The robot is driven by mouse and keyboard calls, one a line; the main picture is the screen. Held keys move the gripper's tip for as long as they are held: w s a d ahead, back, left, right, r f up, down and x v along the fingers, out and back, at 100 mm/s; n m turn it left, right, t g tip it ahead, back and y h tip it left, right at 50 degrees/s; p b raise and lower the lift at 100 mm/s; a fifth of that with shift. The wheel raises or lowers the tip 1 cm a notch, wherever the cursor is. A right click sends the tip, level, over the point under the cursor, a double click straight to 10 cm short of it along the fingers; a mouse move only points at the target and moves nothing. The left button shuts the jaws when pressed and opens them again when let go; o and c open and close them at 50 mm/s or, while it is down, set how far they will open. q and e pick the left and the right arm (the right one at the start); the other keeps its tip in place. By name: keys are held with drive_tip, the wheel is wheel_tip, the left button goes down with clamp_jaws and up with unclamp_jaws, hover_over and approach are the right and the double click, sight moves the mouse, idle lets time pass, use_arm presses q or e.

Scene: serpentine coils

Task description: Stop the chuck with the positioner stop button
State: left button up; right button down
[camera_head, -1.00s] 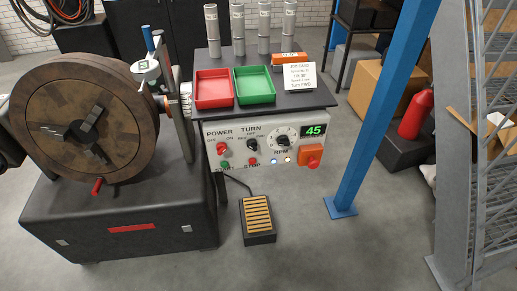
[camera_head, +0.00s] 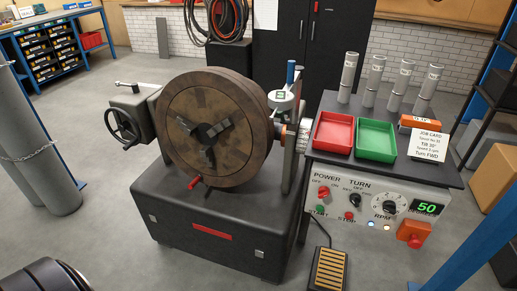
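The positioner's round chuck (camera_head: 172,125) is a brown disc with three dark jaws (camera_head: 213,138) around its centre, facing me on a dark base. The white control panel (camera_head: 335,190) is at the right. The red stop button (camera_head: 349,216) sits just above the STOP label, below the TURN knob (camera_head: 354,199). A green start button (camera_head: 320,209) is to its left. Further right are the RPM dial (camera_head: 389,207) and a green display (camera_head: 427,207) that seems to read 50.
A red tray (camera_head: 316,146) and a green tray (camera_head: 359,149) sit on the dark shelf above the panel, with several grey cylinders behind. A foot pedal (camera_head: 330,268) is on the floor below. A blue post (camera_head: 470,250) stands at the right.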

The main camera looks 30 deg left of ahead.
idle(0.4)
use_arm(q)
clamp_jaws()
idle(0.4)
idle(1.1)
